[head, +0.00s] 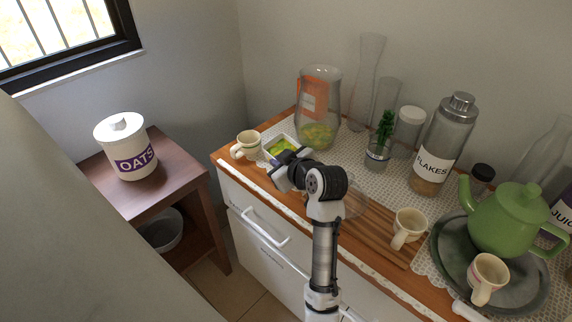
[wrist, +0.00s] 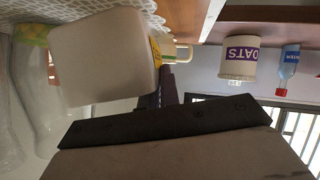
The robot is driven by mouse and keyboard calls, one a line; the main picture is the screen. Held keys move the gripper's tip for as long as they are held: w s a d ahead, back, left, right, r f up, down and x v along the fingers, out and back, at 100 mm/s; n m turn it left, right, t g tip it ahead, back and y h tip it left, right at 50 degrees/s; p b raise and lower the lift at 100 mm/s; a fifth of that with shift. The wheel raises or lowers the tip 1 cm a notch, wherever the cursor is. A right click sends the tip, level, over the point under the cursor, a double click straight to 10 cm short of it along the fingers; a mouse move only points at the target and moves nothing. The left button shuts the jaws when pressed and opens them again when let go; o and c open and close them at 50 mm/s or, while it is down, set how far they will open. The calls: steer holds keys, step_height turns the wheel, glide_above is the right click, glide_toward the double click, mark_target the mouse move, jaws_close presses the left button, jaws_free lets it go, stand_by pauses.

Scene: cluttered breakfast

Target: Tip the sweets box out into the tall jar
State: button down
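The sweets box (head: 281,146) is a small pale open box with green and yellow contents, near the counter's left end. In the wrist view its pale side (wrist: 103,55) fills much of the upper left. My gripper (head: 289,158) is right at the box's near side. Its fingers are mostly hidden, so I cannot tell whether they close on the box. The tall jar (head: 333,90) is clear glass and stands upright just behind and right of the box. Green and yellow pieces show low in it. It also shows at the left of the wrist view (wrist: 40,95).
A cream mug (head: 247,145) stands just left of the box. An orange carton (head: 311,88) shows through the jar. A glass vase (head: 366,80), a plant pot (head: 377,155) and a flakes jar (head: 440,145) stand to the right. An oats canister (head: 126,147) is on the side table.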

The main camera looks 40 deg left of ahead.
steer(key=shift+r+p, duration=1)
steer(key=shift+r, duration=0.45)
steer(key=shift+f, duration=0.1)
